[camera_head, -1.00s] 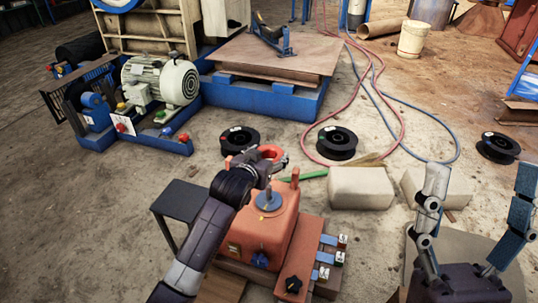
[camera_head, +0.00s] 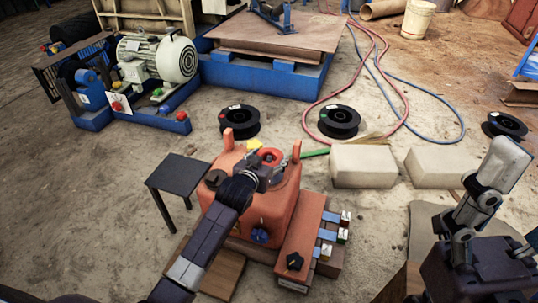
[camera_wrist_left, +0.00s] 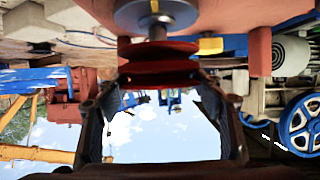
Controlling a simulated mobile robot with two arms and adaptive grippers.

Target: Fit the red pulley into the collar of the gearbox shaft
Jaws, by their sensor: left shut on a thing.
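The red pulley (camera_wrist_left: 158,62) is gripped between the two fingers of my left gripper (camera_head: 270,165); its rim also shows in the head view (camera_head: 272,157). The gearbox (camera_head: 285,196) is an orange-red box with two upright posts. My left gripper is over its top. In the left wrist view, a grey round collar (camera_wrist_left: 157,12) with a short stub is right beside the pulley, roughly in line with it. I cannot tell whether they touch. In the head view the gripper hides the collar.
A small dark table (camera_head: 178,174) stands left of the gearbox. Blue-tagged switches (camera_head: 328,235) line its right side. Pale blocks (camera_head: 363,166) and black spools (camera_head: 339,121) lie behind. A motor (camera_head: 157,60) stands at the back left. Open floor lies at the left.

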